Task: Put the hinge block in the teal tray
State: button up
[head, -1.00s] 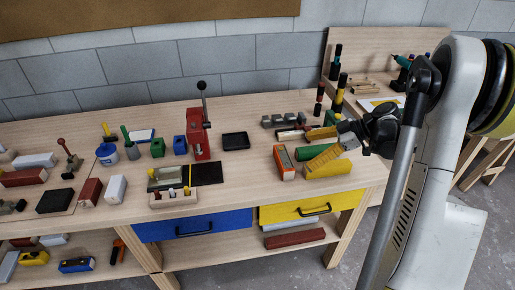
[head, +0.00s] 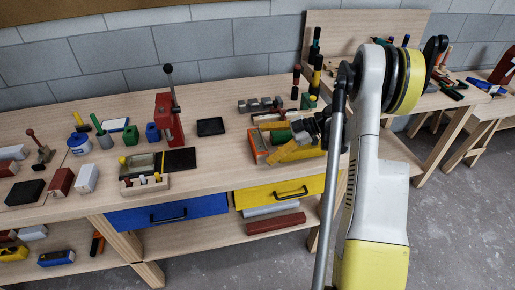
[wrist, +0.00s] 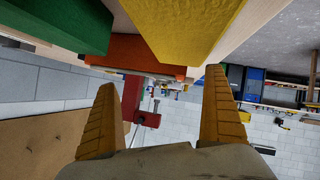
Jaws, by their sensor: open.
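My gripper (head: 276,156) is low over the right part of the bench, among painted blocks. Its yellow ribbed fingers show in the wrist view (wrist: 160,80), spread apart with nothing between them. An orange block (head: 259,148) lies by the fingers; it also shows in the wrist view (wrist: 140,50). A green block (wrist: 65,22) and a yellow block (wrist: 185,25) are close to the fingers there. I cannot tell which piece, if any, is the hinge block. No tray looks clearly teal; a dark tray (head: 211,127) and a grey-green tray (head: 138,166) are on the bench.
A red toggle press (head: 168,120) stands left of the dark tray. Grey metal pieces (head: 258,105) and several upright dark bottles (head: 296,84) are behind the blocks. Bare bench lies in front of the dark tray. Blue (head: 165,212) and yellow (head: 285,191) drawers are below.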

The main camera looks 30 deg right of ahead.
jog(key=x, duration=0.2)
jog(key=shift+w+a+f, duration=0.15)
jog(key=shift+a+f, duration=0.1)
jog(key=c, duration=2.1)
jog(key=shift+c, duration=0.2)
